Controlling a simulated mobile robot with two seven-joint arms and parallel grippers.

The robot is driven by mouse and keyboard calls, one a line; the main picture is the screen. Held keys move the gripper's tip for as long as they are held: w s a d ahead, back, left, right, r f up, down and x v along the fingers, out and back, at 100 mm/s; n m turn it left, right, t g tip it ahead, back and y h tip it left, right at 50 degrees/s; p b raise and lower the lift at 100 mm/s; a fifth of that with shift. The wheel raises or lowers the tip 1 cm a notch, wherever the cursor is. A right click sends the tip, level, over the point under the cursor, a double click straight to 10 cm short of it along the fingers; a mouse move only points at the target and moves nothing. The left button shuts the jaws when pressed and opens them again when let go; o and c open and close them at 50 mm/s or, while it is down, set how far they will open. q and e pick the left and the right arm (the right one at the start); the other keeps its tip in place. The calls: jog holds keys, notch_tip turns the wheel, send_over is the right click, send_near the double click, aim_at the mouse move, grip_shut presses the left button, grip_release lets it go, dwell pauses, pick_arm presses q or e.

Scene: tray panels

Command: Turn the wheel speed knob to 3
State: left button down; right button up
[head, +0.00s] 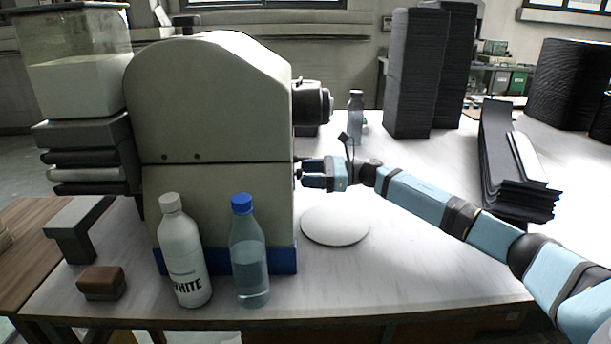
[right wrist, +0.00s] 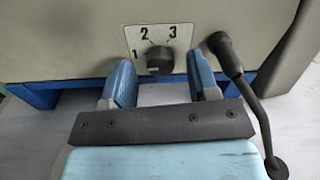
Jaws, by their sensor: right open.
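The wheel speed knob (right wrist: 159,59) is a small black dial on a pale plate (right wrist: 132,38) marked 1, 2 and 3, on the front of the grey machine (right wrist: 75,40). A small light mark shows low on the knob's left part; I cannot tell for sure which number it points to. My right gripper (right wrist: 160,84) is open, with its two blue fingers apart on the left and right of the knob, and the knob shows between their tips. In the head view my right gripper (head: 308,174) is close to the right side of the machine (head: 215,100), and the knob is hidden. My left gripper is out of view.
A black lever (right wrist: 236,70) with a round end stands just right of the right finger. A white disc (head: 335,226) lies below my gripper. A white bottle (head: 183,255) and a blue-capped bottle (head: 248,262) stand before the machine. Black stacks (head: 415,75) stand behind.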

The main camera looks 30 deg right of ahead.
jog(key=shift+w+a, duration=0.25)
jog(key=shift+a, duration=0.15)
jog(key=c, duration=0.9)
